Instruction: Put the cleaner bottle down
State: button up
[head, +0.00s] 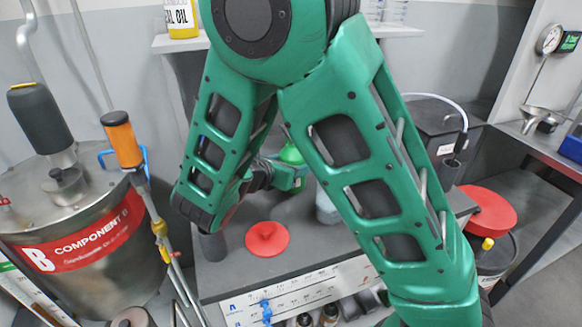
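My green arm fills the middle of the head view. My gripper (288,178) shows only in part, low over the grey worktop (225,275); its fingers are hidden behind my arm. A pale, translucent body (326,208) shows beside my forearm, just right of and below the gripper. It may be the cleaner bottle, but most of it is covered. I cannot tell whether it stands on the worktop or is held. A bright green rounded thing (292,154) shows just behind the gripper; I cannot tell what it is.
A red disc-shaped lid (267,239) lies on the worktop near its front. A large steel drum (75,235) stands at the left, with an orange-handled tool (122,140) beside it. A red-topped container (488,211) and a dark box (430,122) are at the right.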

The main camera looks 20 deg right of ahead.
jog(key=shift+f, duration=0.4)
jog(key=o, duration=1.4)
jog(key=shift+f, duration=0.1)
jog(key=shift+a, duration=0.1)
jog(key=v, duration=1.2)
